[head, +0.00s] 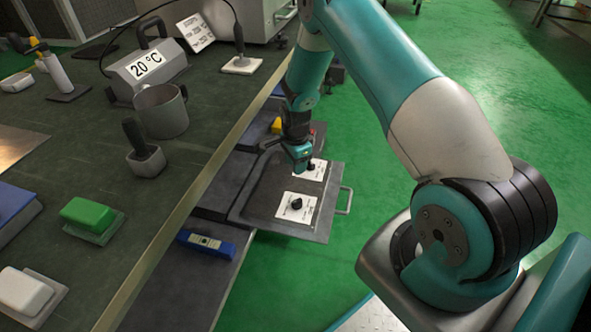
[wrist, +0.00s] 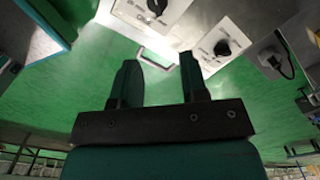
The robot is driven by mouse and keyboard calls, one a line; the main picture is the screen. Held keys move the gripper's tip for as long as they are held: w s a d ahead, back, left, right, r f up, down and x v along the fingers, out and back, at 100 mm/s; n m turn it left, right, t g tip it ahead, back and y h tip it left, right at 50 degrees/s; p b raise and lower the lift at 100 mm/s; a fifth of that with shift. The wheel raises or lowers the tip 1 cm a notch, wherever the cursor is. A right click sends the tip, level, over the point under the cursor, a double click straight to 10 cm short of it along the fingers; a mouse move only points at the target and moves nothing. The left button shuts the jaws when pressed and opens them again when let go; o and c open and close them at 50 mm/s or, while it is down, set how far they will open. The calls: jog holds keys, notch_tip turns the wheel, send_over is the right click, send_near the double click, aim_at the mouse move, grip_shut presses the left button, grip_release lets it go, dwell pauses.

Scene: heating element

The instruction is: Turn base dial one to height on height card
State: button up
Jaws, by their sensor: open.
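A dark sliding plate (head: 262,199) with a metal handle bears two white dial panels. The near black dial (head: 297,203) is clear to see; in the head view the far panel (head: 318,170) is partly hidden by my gripper. The wrist view shows two dials, one at the top edge (wrist: 157,5) and one to its right (wrist: 223,46). Which is dial one I cannot tell. My gripper (wrist: 158,70) is open and empty, pointing down above the far panel, touching neither dial in view. A white card (head: 195,33) with unreadable print leans at the back; I cannot tell if it is the height card.
The dark workbench (head: 90,165) at left holds a grey box reading 20 °C (head: 148,66), a metal mug (head: 161,110), a black-handled block (head: 145,160) and a green block (head: 90,214). A blue level (head: 206,244) lies below the bench edge.

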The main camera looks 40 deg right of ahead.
aim_at(297, 201)
dwell(0.4)
jog(key=shift+n, duration=0.3)
jog(key=f+b, duration=0.5)
jog(key=b, duration=0.3)
jog(key=f+b, duration=0.6)
jog(key=b, duration=0.3)
jog(key=f+b, duration=0.5)
jog(key=b, duration=0.3)
jog(key=shift+s+d+f, duration=0.1)
jog(key=shift+s+f, duration=0.15)
jog(key=shift+f, duration=0.15)
jog(key=shift+r, duration=0.1)
grip_shut()
